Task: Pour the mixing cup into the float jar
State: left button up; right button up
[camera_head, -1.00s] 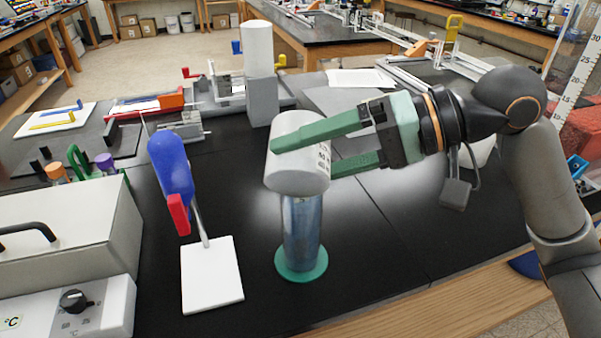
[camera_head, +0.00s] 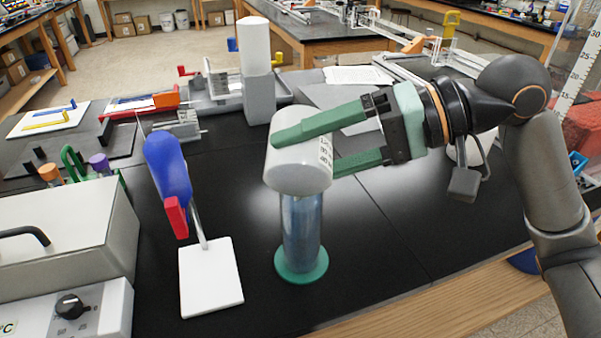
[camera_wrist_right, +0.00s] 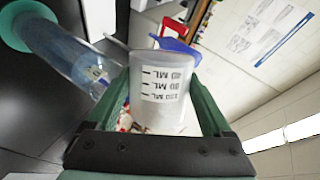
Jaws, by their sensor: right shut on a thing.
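The mixing cup (camera_head: 298,168) is whitish with ML marks on its label. My right gripper (camera_head: 308,148) is shut on it, with green fingers on either side. The cup is tipped and held over the float jar (camera_head: 301,228), a clear bluish cylinder upright on a green base (camera_head: 301,270). The cup hides the jar's mouth, so I cannot tell whether they touch or whether anything is flowing. In the right wrist view the cup (camera_wrist_right: 165,85) sits between the fingers and the jar (camera_wrist_right: 60,52) is at upper left. My left gripper is not in view.
Left of the jar, a blue and red clamp-like piece (camera_head: 168,165) stands on a rod with a white base plate (camera_head: 211,276). A white box-shaped device (camera_head: 65,225) is further left. A white cylinder on a grey block (camera_head: 261,100) stands behind. The black bench right of the jar is clear.

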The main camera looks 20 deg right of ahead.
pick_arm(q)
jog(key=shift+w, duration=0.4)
pick_arm(e)
jog(key=shift+r, duration=0.15)
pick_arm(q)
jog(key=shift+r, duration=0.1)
pick_arm(e)
jog(key=shift+w, duration=0.1)
jog(key=shift+m+g+p, duration=0.3)
jog(key=shift+m+p, duration=0.1)
jog(key=shift+p, duration=0.2)
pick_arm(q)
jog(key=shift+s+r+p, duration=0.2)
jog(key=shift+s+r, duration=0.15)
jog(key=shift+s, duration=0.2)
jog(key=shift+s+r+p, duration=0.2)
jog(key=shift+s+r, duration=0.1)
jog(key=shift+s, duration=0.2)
pick_arm(e)
jog(key=shift+f, duration=0.2)
pick_arm(q)
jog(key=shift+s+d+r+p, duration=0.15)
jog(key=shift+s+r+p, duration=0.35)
jog(key=shift+p, duration=0.1)
pick_arm(e)
jog(key=shift+f+m+g+y, duration=0.1)
jog(key=shift+m+g+y, duration=0.2)
